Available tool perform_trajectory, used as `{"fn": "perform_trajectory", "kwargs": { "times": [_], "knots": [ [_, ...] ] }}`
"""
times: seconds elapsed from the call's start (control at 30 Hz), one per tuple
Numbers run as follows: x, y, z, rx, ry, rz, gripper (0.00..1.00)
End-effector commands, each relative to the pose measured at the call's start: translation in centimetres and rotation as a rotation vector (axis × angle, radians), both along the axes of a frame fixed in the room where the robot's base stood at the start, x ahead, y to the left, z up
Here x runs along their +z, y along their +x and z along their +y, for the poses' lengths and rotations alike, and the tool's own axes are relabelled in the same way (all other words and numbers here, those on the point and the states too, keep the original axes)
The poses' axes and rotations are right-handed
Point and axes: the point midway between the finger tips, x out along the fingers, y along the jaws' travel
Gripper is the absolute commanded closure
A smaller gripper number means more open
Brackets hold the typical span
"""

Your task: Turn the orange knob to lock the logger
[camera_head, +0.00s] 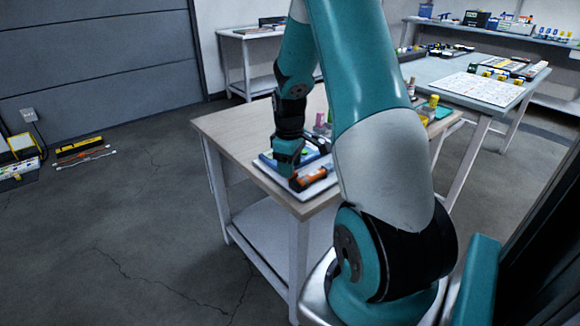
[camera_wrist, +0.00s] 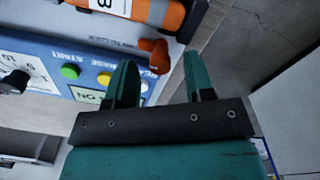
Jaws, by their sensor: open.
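The orange knob (camera_wrist: 155,52) shows in the wrist view at the edge of the blue panel of the logger (camera_wrist: 85,58). My gripper (camera_wrist: 161,62) is open, its two teal fingers apart. In this view the knob lies between the fingertips, closer to the left finger; whether either finger touches it I cannot tell. In the head view my gripper (camera_head: 287,163) is low over the near left part of the wooden table, and my arm hides the knob there.
An orange cylinder with a white label (camera_wrist: 138,10) lies beside the panel; it also shows in the head view (camera_head: 311,178). The panel has a green button (camera_wrist: 70,71), a yellow button (camera_wrist: 104,79) and a black dial (camera_wrist: 14,83). The wooden table's (camera_head: 228,128) left part is bare.

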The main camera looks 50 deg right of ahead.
Motion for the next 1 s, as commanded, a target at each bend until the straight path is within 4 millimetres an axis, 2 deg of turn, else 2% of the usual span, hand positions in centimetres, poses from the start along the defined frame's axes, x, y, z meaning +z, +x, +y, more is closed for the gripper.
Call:
{"fn": "perform_trajectory", "kwargs": {
  "times": [0.3, 0.33, 0.53, 0.77, 1.0],
  "knots": [
    [-0.34, 0.0, 0.0, 0.0, 0.0, 0.0, 0.52],
    [-0.33, 0.0, 0.0, 0.0, 0.0, 0.0, 0.54],
    [-0.32, 0.0, 0.0, 0.0, 0.0, 0.0, 1.0],
    [-0.27, 0.01, -0.01, -0.009, 0.0, 0.0, 1.0],
    [-0.16, 0.02, 0.01, -0.093, 0.001, 0.0, 1.0]
  ]
}}
